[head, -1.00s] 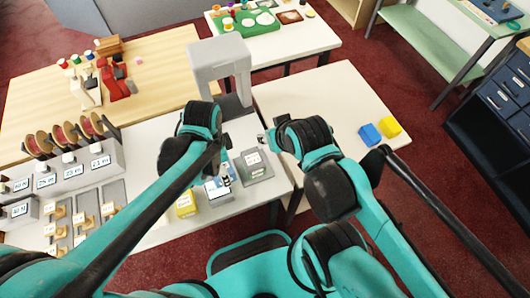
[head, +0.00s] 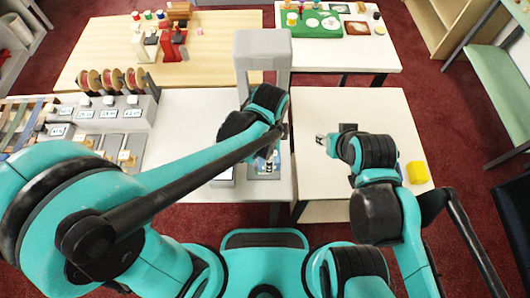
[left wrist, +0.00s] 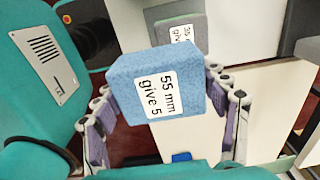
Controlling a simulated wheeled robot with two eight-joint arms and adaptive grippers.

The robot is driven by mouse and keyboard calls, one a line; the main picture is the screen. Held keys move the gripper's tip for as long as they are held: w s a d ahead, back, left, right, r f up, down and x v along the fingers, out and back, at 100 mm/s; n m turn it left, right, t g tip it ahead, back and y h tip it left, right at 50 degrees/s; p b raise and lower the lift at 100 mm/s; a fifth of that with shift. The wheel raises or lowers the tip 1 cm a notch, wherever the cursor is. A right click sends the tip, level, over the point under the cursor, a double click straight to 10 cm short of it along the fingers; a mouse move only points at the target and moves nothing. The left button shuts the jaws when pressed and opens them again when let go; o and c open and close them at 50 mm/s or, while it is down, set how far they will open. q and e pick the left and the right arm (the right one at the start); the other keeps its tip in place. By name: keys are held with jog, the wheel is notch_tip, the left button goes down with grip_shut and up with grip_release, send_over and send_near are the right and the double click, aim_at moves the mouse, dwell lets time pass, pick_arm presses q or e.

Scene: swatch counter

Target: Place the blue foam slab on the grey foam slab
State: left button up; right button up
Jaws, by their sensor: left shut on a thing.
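The blue foam slab (left wrist: 158,72), labelled "55 mm give 5", is held between the fingers of my left gripper (left wrist: 165,122) in the left wrist view. The grey foam slab (left wrist: 200,32), with a partly hidden label, stands beyond it, its lower part covered by the blue slab. In the head view my left gripper (head: 270,164) is low over the right part of the white counter, and the arm hides most of what lies beneath. I cannot tell the gap between the slabs. My right gripper (head: 324,142) is over the right table, holding nothing visible; its finger opening is unclear.
A grey arch-shaped stand (head: 262,45) rises just behind my left gripper. A yellow block (head: 417,172) lies on the right table (head: 350,105), partly beside my right arm. Spools (head: 110,80) and labelled boxes stand at the left. A gap separates counter and right table.

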pick_arm(q)
jog(key=w+f, duration=0.1)
jog(key=w+a+f, duration=0.1)
jog(key=w+b, duration=0.1)
jog(key=w, duration=0.1)
jog(key=shift+w+a+f, duration=0.1)
jog(key=shift+a+f, duration=0.15)
jog(key=shift+f, duration=0.15)
jog(key=shift+f+b, duration=0.8)
jog(key=shift+f, duration=1.2)
jog(key=shift+f, duration=0.1)
jog(key=o, duration=1)
jog(key=shift+o, duration=0.2)
